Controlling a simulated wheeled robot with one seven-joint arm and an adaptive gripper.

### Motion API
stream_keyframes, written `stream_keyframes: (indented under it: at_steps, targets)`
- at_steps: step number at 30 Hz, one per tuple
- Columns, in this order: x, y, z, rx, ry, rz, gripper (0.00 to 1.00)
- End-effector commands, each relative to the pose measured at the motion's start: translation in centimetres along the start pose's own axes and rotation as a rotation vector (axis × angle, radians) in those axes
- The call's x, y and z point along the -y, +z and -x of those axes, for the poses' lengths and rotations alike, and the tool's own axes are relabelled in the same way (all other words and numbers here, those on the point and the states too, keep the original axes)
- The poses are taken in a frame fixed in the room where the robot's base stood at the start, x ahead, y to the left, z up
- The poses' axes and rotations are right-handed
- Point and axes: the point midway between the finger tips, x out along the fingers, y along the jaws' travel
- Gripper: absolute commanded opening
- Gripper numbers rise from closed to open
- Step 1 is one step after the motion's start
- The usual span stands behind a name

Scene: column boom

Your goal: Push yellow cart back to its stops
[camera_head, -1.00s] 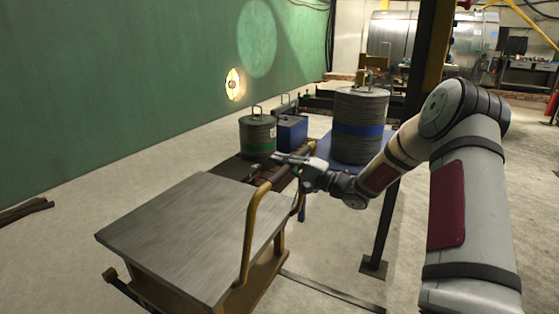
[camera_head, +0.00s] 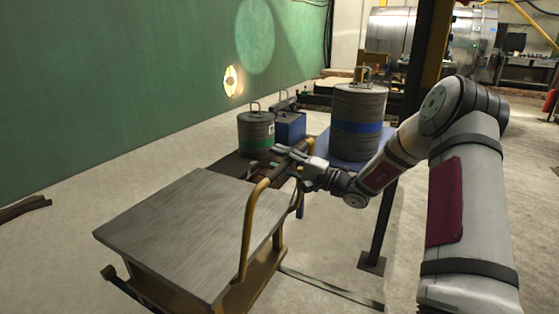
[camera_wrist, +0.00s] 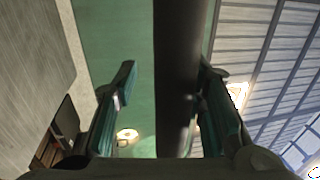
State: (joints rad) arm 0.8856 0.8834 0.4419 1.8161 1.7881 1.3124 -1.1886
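The yellow cart has a flat grey top (camera_head: 180,230) and a yellow tubular handle (camera_head: 248,225) along its right side. It stands in the lower left of the head view. My gripper (camera_head: 282,152) is at the upper, far part of the handle. In the wrist view a dark bar, apparently the handle (camera_wrist: 180,60), runs between the two fingers of my gripper (camera_wrist: 165,75). The fingers are apart. The right one is close to the bar or touching it, and a gap shows at the left one. The cart's stops cannot be made out.
A dark post (camera_head: 385,215) stands right of the cart.

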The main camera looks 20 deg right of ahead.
Motion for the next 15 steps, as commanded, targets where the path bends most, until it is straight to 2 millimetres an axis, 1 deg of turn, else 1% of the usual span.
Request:
stream_keyframes:
  at_steps: [5, 12, 15]
  targets:
    - [0.0, -0.1, 2.5, -0.004, 0.001, 0.0, 0.38]
    - [-0.1, -0.1, 7.5, -0.005, 0.003, 0.0, 0.38]
    - [-0.1, -0.1, 9.2, -0.005, 0.002, 0.0, 0.38]
